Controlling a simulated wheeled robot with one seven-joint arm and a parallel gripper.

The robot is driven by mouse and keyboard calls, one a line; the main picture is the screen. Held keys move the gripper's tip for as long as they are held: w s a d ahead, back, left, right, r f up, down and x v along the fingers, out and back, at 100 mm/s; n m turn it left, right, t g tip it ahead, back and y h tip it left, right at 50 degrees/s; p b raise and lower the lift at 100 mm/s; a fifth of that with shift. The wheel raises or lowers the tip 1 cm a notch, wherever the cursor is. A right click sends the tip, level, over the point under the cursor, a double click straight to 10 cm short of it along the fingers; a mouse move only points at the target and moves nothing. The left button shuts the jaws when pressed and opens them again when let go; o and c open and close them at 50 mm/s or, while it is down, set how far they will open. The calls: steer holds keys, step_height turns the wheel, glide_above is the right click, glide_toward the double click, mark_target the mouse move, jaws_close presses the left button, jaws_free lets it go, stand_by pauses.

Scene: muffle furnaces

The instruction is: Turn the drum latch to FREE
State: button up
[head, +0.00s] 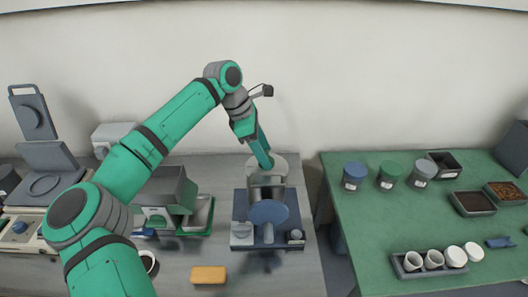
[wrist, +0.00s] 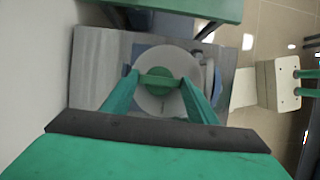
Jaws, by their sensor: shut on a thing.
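The drum machine stands on the grey bench in the head view, with a blue base (head: 241,206), a pale drum and a round blue disc (head: 268,212) at its front. My gripper (head: 265,163) reaches down to the far end of the drum. In the wrist view, my gripper (wrist: 160,80) has its fingertips at both ends of a green bar, the drum latch (wrist: 158,84), and is shut on it. The latch lies across a pale round face (wrist: 158,107). My fingers hide the latch in the head view. No FREE marking is legible.
A grey-green furnace box (head: 165,190) stands left of the drum. A yellow block (head: 208,275) lies near the front. A green table (head: 390,225) on the right holds lidded jars, trays and a rack of cups. A gap separates it from the bench.

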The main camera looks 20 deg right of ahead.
stand_by(0.3)
steer(key=o, duration=1)
steer(key=shift+o, duration=0.2)
steer(key=v, duration=1)
steer(key=shift+a+r, duration=0.2)
steer(key=shift+r, duration=0.15)
steer(key=shift+w, duration=0.1)
